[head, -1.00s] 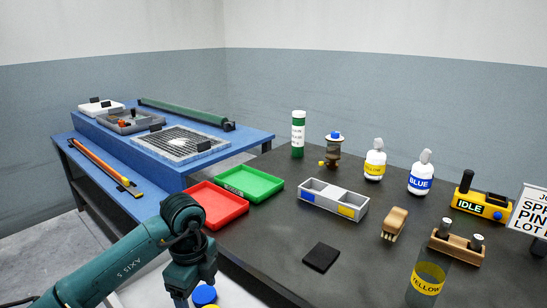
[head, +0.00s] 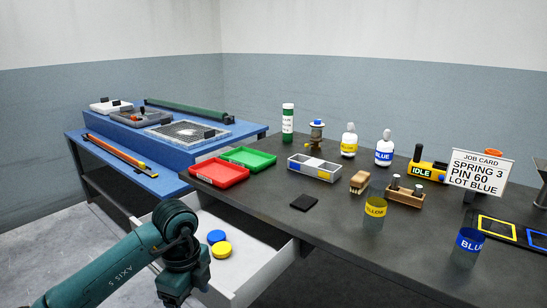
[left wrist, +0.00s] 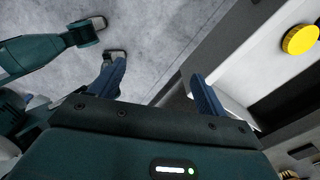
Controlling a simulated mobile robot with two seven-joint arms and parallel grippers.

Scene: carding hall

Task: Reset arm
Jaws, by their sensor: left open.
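My left arm comes in from the lower left of the head view, its wrist bent down beside the open white drawer (head: 254,278). Its fingertips are out of that frame. In the left wrist view the two blue fingers of my left gripper (left wrist: 155,85) stand wide apart with nothing between them, over grey floor. A blue lid (head: 216,236) and a yellow lid (head: 222,250) lie in the drawer; the yellow lid also shows in the left wrist view (left wrist: 299,40). My right gripper is not seen.
The dark table (head: 330,225) holds a red tray (head: 219,174), a green tray (head: 248,158), a grey divided box (head: 314,170), bottles, a brush (head: 360,181), and a job card (head: 478,172). A blue bench (head: 160,185) stands at the back left. Floor at the left is clear.

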